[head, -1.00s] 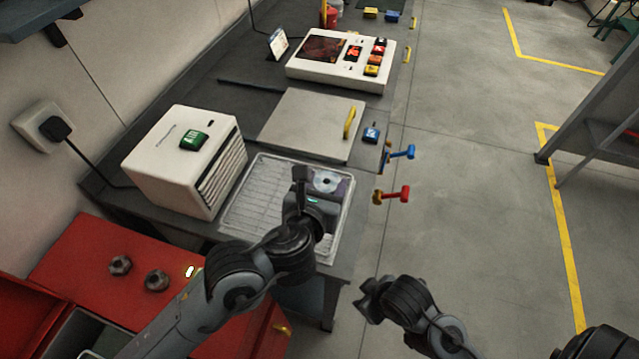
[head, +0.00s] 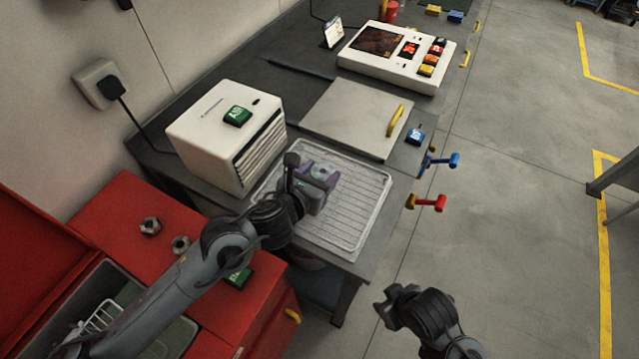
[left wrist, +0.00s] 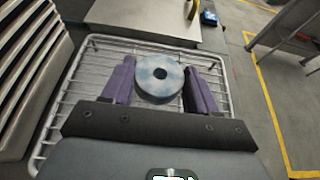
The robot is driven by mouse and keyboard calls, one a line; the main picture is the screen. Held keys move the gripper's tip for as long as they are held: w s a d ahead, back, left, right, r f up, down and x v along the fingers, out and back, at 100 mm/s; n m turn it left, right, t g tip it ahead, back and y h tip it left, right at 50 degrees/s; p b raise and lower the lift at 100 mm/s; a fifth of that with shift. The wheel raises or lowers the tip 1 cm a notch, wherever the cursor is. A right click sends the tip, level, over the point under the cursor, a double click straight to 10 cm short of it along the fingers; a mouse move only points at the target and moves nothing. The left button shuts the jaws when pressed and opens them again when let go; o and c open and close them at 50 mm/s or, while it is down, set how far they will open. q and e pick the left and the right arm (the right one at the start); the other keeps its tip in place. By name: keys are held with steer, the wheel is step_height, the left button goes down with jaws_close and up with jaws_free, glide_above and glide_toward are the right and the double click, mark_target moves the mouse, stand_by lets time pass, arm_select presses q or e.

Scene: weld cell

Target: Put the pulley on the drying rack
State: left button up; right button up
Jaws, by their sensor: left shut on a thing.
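The pulley (head: 323,171) is a pale grey disc with a centre hole. My left gripper (head: 316,174) is shut on it, and in the left wrist view the pulley (left wrist: 147,84) sits between two purple fingers. The drying rack (head: 350,208) is a wire grid in a light tray on the dark bench. The pulley is over the rack's left part; I cannot tell whether it touches the wires. The rack's wires (left wrist: 84,70) also show in the left wrist view. My right gripper (head: 387,302) is low in the head view, away from the bench, its opening unclear.
A white slatted box (head: 215,135) with a green label stands left of the rack. A flat plate with a yellow handle (head: 350,118) lies behind it. Blue (head: 440,160) and red (head: 428,203) levers stick out at the bench edge. A red cabinet (head: 120,225) holds two nuts.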

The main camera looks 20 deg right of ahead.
arm_select(q)
steer(key=shift+f+b, duration=0.35)
steer(key=shift+f, duration=1.6)
steer(key=shift+f, duration=0.2)
steer(key=o, duration=1.5)
steer(key=shift+c, duration=0.2)
steer(key=shift+r, duration=0.1)
